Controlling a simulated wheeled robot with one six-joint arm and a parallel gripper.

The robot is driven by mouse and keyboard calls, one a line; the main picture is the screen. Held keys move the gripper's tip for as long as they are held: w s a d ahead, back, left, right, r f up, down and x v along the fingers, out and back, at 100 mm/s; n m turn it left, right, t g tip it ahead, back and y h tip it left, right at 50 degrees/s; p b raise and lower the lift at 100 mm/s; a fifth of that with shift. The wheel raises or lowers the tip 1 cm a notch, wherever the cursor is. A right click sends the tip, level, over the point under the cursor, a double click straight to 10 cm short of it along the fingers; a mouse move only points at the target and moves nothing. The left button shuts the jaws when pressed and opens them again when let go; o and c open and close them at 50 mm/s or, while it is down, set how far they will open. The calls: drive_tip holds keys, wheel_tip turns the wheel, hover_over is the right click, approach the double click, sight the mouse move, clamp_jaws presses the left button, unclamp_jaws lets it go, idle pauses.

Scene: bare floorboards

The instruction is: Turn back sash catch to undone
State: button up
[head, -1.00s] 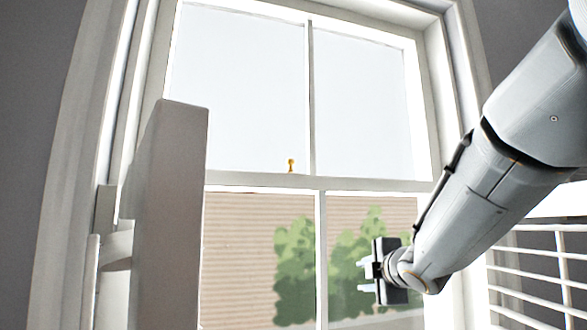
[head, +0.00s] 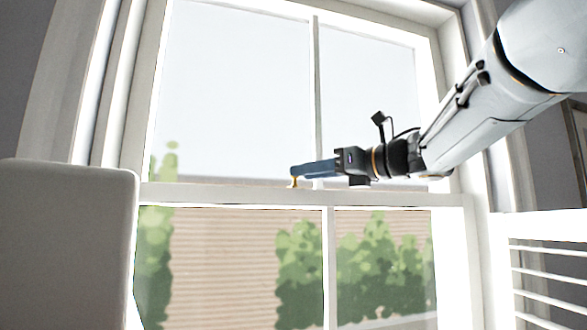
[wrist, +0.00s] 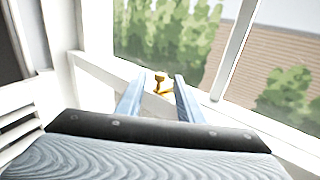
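The small brass sash catch (head: 294,183) stands on the meeting rail (head: 230,194) of the sash window, just left of the central upright bar. It also shows in the wrist view (wrist: 160,79), with its knob up between my fingertips. My gripper (head: 296,171) reaches in from the right at the catch, and its blue fingers cover part of it in the head view. In the wrist view my gripper (wrist: 160,77) is open, its two fingers apart with a gap on each side of the knob. I cannot tell how far the catch is turned.
Glass panes (head: 240,90) fill the window above and below the rail. A pale upright panel (head: 66,245) stands at the lower left. A white slatted shutter (head: 555,265) stands at the right. The space in front of the left part of the rail is clear.

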drive_tip(key=shift+p+x, duration=0.3)
drive_tip(key=shift+x, duration=0.85)
clamp_jaws()
